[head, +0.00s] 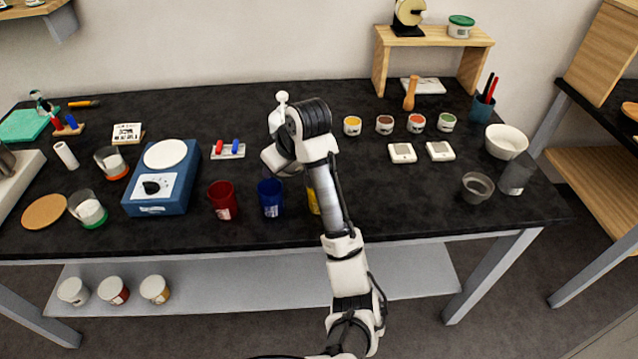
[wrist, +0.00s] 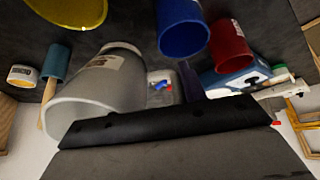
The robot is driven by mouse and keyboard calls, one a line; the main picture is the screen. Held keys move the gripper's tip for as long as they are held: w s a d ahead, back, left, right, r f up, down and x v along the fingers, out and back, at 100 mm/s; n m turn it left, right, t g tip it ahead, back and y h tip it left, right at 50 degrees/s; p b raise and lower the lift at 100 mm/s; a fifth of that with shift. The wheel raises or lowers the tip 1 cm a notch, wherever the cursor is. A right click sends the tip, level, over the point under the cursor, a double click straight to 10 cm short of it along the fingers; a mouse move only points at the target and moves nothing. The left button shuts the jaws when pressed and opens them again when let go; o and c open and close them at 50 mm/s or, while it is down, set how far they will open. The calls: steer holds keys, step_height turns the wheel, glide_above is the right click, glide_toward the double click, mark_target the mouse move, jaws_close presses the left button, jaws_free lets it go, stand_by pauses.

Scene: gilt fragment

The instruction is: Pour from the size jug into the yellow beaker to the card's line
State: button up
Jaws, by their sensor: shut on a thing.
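The grey size jug (wrist: 112,82) is large in the wrist view, with a pale label on its side and its wide round opening toward the lower left. My gripper (wrist: 165,125) is shut on it; a dark finger crosses in front. In the head view my arm mostly hides the gripper and jug. The yellow beaker (head: 313,200) stands near the table's front, partly behind my arm; its edge shows in the wrist view (wrist: 75,10), apart from the jug. A card (head: 127,130) stands on a small wooden holder at the left; its marks are too small to read. The liquid level is not visible.
The blue beaker (head: 270,198) and red beaker (head: 222,200) stand left of the yellow one. A blue scale (head: 160,190) is further left. Small paint pots, two pale square devices (head: 402,153), a grey bowl (head: 478,188) and a white bowl (head: 506,142) are right.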

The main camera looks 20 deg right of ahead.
steer(key=shift+s+d+f+t+y+b, duration=0.1)
steer(key=shift+s+t+y+b, duration=0.15)
steer(key=shift+t, duration=0.45)
steer(key=shift+s+d+f+t+y+b, duration=0.1)
steer(key=shift+t+y, duration=0.25)
steer(key=shift+t, duration=0.35)
steer(key=shift+s+d+f+t+y+b, duration=0.1)
steer(key=shift+s+t+y+b, duration=0.15)
steer(key=shift+t, duration=0.45)
steer(key=shift+r+t+y+b, duration=0.45)
steer(key=shift+r+t+b, duration=0.1)
steer(key=shift+t+b, duration=0.35)
steer(key=shift+f+t+b, duration=0.15)
steer(key=shift+t+b, duration=0.15)
steer(key=shift+b, duration=0.5)
steer(key=shift+s, duration=0.15)
steer(key=shift+s+d+b, duration=0.1)
steer(key=shift+s+b, duration=0.05)
steer(key=shift+b, duration=0.15)
steer(key=shift+w+t+y+b, duration=0.3)
steer(key=shift+w+t+b, duration=0.1)
steer(key=shift+t+b, duration=0.1)
